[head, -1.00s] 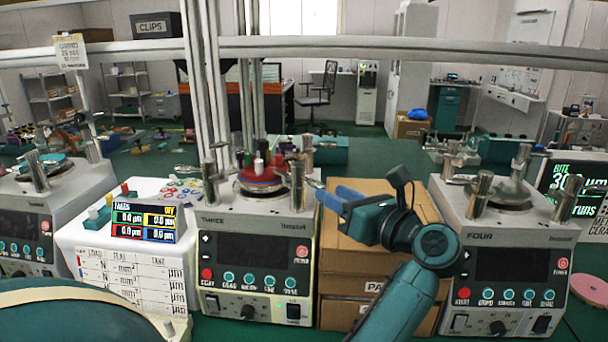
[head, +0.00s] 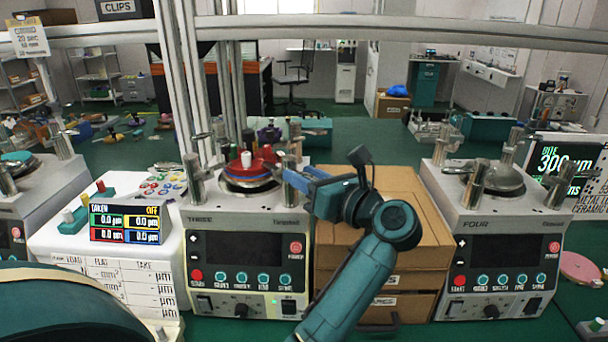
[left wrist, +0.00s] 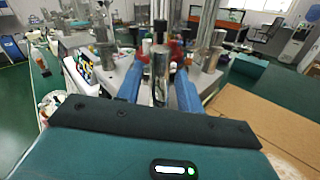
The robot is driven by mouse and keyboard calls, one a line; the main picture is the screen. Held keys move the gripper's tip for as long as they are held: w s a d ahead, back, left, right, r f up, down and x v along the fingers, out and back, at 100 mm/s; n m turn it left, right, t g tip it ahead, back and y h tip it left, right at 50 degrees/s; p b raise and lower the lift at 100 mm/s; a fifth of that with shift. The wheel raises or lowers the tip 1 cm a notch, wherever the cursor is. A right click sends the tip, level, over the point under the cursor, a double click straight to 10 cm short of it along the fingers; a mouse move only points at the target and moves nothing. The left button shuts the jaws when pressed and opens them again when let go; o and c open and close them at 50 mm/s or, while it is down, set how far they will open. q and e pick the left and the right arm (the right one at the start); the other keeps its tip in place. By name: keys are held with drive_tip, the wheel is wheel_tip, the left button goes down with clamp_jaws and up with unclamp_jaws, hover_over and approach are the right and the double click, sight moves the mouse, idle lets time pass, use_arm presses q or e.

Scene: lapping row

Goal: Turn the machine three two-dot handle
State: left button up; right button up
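Machine three (head: 190,235) stands in the middle of the head view, with upright metal handle posts at its left (head: 194,180) and right (head: 290,188). A red disc assembly (head: 262,166) sits on its round plate between them. I cannot make out dots on either post. My left gripper (head: 288,172) reaches in from the right side, its blue fingers at the right post. In the left wrist view the fingers are spread apart (left wrist: 159,68), with a shiny post (left wrist: 160,80) between them; I cannot tell whether they touch it. My right gripper is not in view.
Cardboard boxes (head: 415,215) stand right of machine three, under my left arm. Machine four (head: 500,230) is farther right. A gauge display (head: 125,222) on a white cabinet stands to the left. A metal rail (head: 400,28) crosses above, with uprights behind machine three.

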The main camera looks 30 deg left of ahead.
use_arm(q)
clamp_jaws()
idle(0.4)
idle(0.4)
